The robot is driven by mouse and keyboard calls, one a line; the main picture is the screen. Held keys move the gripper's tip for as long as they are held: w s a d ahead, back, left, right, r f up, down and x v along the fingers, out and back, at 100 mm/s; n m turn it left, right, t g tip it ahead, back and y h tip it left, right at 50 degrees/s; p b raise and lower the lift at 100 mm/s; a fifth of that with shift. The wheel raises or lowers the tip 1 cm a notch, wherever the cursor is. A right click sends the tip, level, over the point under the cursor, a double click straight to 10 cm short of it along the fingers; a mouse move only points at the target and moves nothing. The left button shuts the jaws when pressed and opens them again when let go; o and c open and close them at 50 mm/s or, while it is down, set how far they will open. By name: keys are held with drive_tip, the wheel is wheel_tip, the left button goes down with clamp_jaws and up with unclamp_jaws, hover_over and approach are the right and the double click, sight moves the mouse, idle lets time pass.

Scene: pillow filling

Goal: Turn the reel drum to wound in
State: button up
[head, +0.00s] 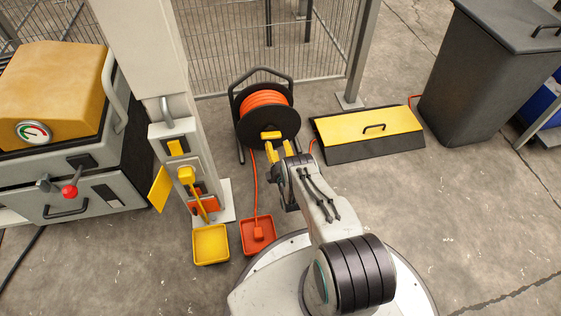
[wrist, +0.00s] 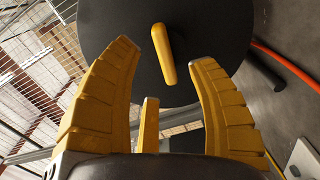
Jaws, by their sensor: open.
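The reel drum (head: 285,119) is a black disc with orange cable (head: 264,99) wound on it, held in a black frame with a carrying handle. A yellow crank handle (head: 270,134) sticks out from its face. In the wrist view the handle (wrist: 163,53) stands out from the dark disc (wrist: 215,30), ahead of my gripper's fingertips. My gripper (head: 280,150) is open just in front of the handle.
Orange cable runs down to a plug in a red tray (head: 257,236), beside a yellow tray (head: 211,228). A post with a yellow plug (head: 186,174) stands left. A yellow-topped box (head: 370,125) lies right, before a dark bin (head: 470,90). Wire fence stands behind.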

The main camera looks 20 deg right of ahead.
drive_tip(key=v, duration=0.6)
drive_tip(key=shift+s, duration=0.3)
drive_tip(key=shift+r, duration=0.1)
